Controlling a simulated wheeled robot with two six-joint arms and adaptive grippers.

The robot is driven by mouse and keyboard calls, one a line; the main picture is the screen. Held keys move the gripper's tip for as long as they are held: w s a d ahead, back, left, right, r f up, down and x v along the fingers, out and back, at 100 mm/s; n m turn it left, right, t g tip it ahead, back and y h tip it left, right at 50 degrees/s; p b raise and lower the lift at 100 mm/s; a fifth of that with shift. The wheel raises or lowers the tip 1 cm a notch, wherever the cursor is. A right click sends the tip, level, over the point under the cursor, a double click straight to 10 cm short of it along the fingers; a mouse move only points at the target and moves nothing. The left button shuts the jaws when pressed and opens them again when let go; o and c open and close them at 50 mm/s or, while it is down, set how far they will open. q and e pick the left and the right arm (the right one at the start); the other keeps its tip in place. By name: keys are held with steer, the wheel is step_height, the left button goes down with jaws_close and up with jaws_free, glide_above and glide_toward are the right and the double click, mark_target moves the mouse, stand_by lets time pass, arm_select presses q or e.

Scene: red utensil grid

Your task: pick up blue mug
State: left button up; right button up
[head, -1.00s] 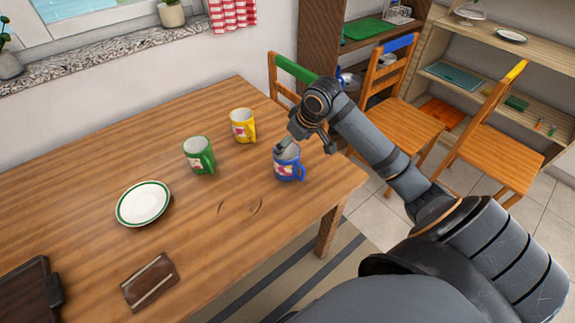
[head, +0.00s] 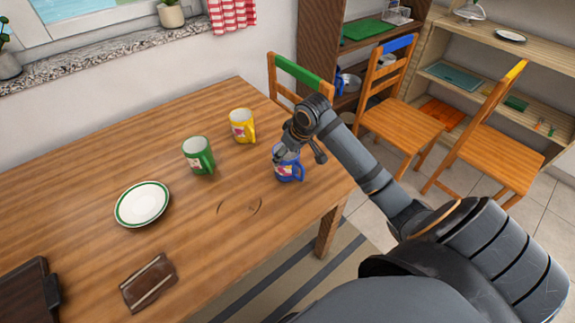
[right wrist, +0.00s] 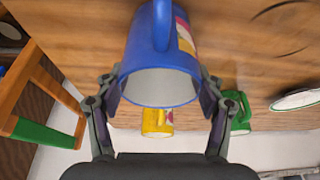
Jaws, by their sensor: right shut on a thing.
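The blue mug (head: 287,171) stands near the right end of the wooden table, its handle toward the right in the head view. In the right wrist view the blue mug (right wrist: 160,68) fills the space between the fingers, with its white inside facing the camera. My right gripper (head: 284,152) is at the mug from above, and in the right wrist view the right gripper (right wrist: 162,100) has a finger against each side of it. I cannot tell whether the mug is clear of the table.
A yellow mug (head: 242,126) and a green mug (head: 199,156) stand left of the blue one. A plate (head: 142,204) and a brown item (head: 149,283) lie on the table (head: 85,255). Chairs (head: 400,125) stand beyond the right edge.

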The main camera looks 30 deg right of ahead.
steer(key=c, duration=0.7)
steer(key=shift+c, duration=0.2)
steer(key=shift+r, duration=0.1)
steer(key=shift+r, duration=0.2)
steer(key=s+a+r+b, duration=0.2)
steer(key=s+r, duration=0.4)
steer(key=s+a+r+b, duration=0.3)
steer(key=s+r, duration=0.3)
steer(key=shift+s+a+r, duration=0.2)
steer(key=shift+s+a, duration=0.15)
steer(key=shift+s, duration=0.05)
